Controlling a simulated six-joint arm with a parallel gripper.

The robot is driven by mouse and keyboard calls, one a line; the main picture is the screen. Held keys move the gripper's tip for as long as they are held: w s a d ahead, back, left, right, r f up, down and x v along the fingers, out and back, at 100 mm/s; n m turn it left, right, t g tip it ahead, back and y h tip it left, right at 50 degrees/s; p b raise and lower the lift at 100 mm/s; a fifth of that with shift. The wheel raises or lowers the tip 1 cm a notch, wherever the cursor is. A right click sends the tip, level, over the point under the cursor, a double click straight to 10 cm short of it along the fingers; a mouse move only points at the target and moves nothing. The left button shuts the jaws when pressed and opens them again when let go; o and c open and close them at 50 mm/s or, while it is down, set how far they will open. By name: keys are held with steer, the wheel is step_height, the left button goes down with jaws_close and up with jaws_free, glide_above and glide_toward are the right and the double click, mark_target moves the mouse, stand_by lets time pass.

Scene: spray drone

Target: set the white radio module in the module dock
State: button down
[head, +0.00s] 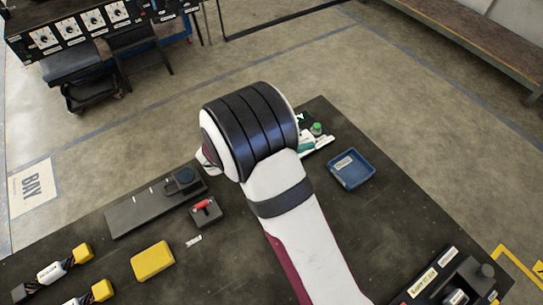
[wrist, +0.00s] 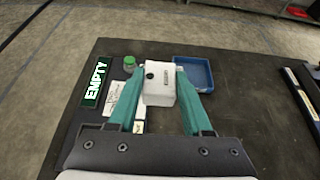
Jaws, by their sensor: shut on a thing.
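The white radio module (wrist: 160,88) is a small box with a dark round spot and a printed label. In the wrist view it sits between the teal fingers of my gripper (wrist: 163,76), which is shut on it. Its height above the dark table cannot be told. In the head view my arm hides most of the gripper and the module. No part is marked clearly as the module dock.
A blue tray (head: 335,177) lies right of my gripper; it also shows in the wrist view (wrist: 207,84). A green-capped bottle (wrist: 129,64), a white card (wrist: 114,98) and an EMPTY sign (wrist: 95,82) are at left there. A yellow block (head: 152,261) lies front left.

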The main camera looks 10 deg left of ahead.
steer(key=w+a+f, duration=0.1)
steer(key=a+f, duration=0.1)
steer(key=a, duration=0.2)
steer(key=w+a+f, duration=0.1)
steer(key=a+f, duration=0.1)
steer(key=a, duration=0.2)
steer(key=w+a+f, duration=0.1)
steer(key=a+f, duration=0.1)
steer(key=a, duration=0.2)
steer(key=shift+w+a, duration=0.1)
steer(key=shift+w, duration=0.05)
step_height(320, 180, down, 3)
steer(key=shift+a+f, duration=0.1)
steer(key=shift+f, duration=0.4)
steer(key=shift+f, duration=0.15)
steer(key=shift+c, duration=1.7)
jaws_free()
